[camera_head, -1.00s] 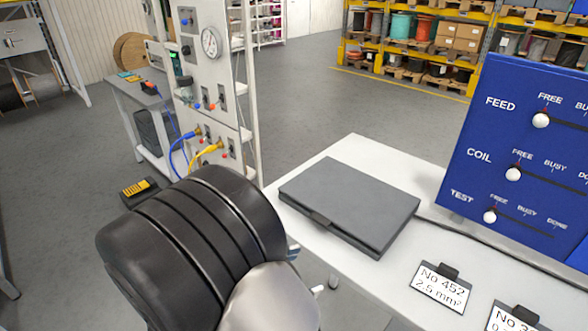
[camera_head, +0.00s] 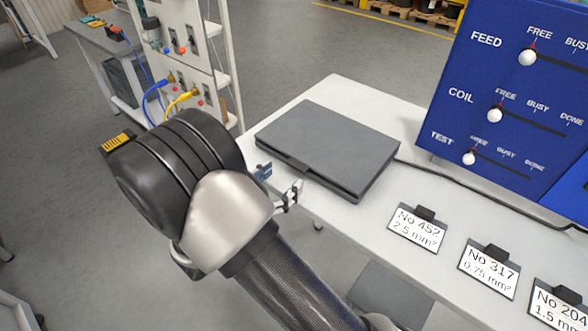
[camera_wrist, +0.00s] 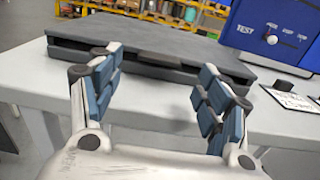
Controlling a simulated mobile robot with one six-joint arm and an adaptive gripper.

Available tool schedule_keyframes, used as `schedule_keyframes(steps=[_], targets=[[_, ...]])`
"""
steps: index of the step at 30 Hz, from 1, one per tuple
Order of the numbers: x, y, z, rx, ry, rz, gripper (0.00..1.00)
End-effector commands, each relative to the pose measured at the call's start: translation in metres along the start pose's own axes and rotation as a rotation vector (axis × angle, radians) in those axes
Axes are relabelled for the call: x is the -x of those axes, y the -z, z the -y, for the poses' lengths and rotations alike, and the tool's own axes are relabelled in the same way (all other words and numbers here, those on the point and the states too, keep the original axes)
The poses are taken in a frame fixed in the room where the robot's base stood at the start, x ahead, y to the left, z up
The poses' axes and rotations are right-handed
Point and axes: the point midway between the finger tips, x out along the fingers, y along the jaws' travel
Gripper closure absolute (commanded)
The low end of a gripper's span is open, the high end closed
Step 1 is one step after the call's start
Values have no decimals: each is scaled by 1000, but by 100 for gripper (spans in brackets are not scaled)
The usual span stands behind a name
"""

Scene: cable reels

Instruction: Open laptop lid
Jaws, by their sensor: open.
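The dark grey laptop (camera_head: 330,143) lies flat and closed on the white table (camera_head: 306,92), its front edge towards me. A small dark tab (camera_head: 298,167) shows at the middle of that edge. In the wrist view the laptop (camera_wrist: 150,38) lies ahead, past the fingers, with a dark gap between lid and base. My gripper (camera_head: 277,183) is just in front of the laptop's front edge, apart from it as far as I can see. In the wrist view my gripper (camera_wrist: 158,95) has its two blue-padded fingers spread wide with nothing between them.
A blue board (camera_head: 510,100) with white knobs stands behind right. Number cards on stands (camera_head: 417,228) line the table to the right. A black cable (camera_head: 450,181) runs right from behind the laptop. A panel rack (camera_head: 190,60) stands left.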

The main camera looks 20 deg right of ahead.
Motion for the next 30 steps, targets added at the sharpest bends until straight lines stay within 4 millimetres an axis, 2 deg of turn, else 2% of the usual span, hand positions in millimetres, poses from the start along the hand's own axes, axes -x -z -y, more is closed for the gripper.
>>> schedule_keyframes(steps=[3,10,21,30], targets=[[-25,1,1,0,5,-1,30],[-52,0,0,0,2,0,30],[-57,0,0,0,0,-1,30],[-57,0,0,0,0,-1,49]])
